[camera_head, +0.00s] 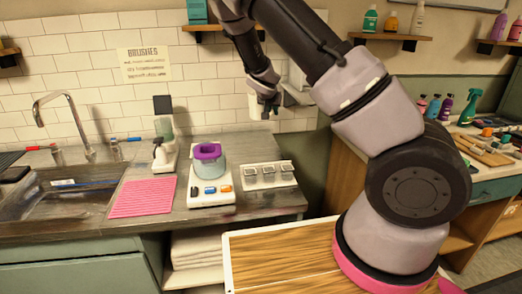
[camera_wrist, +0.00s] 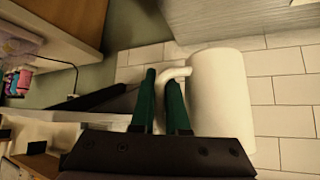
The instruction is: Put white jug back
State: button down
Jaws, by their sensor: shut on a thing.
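The white jug (camera_wrist: 222,100) shows large in the wrist view, its handle reaching toward my gripper (camera_wrist: 162,82). My gripper is shut on the jug's handle between its green fingers. In the head view my gripper (camera_head: 269,108) is raised in front of the tiled wall, above the back right of the counter. The jug (camera_head: 254,107) shows there as a small pale shape, partly hidden by the gripper.
The counter holds a sink with a tap (camera_head: 75,125), a pink mat (camera_head: 143,197), a scale (camera_head: 211,190) bearing a purple-rimmed container (camera_head: 208,165), and a white rack (camera_head: 268,175). Wall shelves (camera_head: 390,37) hold bottles. A wooden-topped surface (camera_head: 285,258) is in front.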

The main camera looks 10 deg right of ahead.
jog(key=shift+m, duration=0.3)
jog(key=f, duration=0.3)
jog(key=w+a+f, duration=0.1)
jog(key=f, duration=0.3)
jog(key=a+f, duration=0.1)
jog(key=f, duration=0.2)
jog(key=shift+w+f, duration=0.35)
jog(key=shift+h, duration=0.3)
jog(key=shift+f, duration=2.4)
jog(key=shift+f, duration=0.15)
jog(key=c, duration=0.9)
grip_release()
